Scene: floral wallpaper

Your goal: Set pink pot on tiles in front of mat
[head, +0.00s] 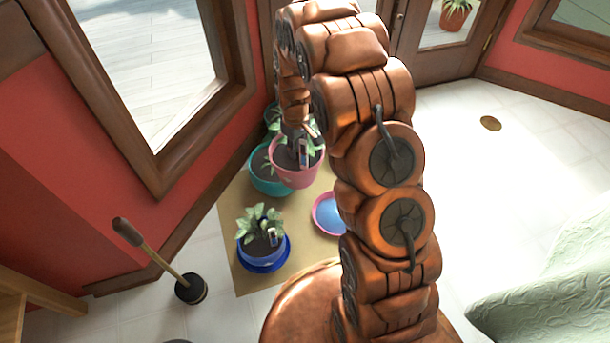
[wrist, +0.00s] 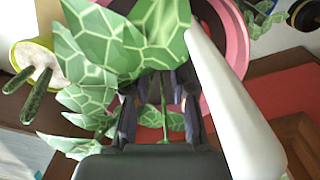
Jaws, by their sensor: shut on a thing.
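The pink pot (head: 296,176) holds dark soil and a green leafy plant. In the head view it overlaps the teal pot beside it; I cannot tell how far it is above the mat. My gripper (head: 299,138) is over the pot, partly hidden by my arm and leaves. In the wrist view my gripper (wrist: 161,108) is shut around the plant's stem, with the pink pot's rim (wrist: 238,50) beyond the fingers. The tan mat (head: 230,215) lies along the wall. Pale tiles (head: 212,258) show in front of it.
A teal pot (head: 262,172) and a blue pot on a blue saucer (head: 264,266) stand on the mat. An empty pink-rimmed saucer (head: 326,214) lies at right. A plunger (head: 190,288) stands left of the mat. A green cloth (head: 550,280) hangs at right.

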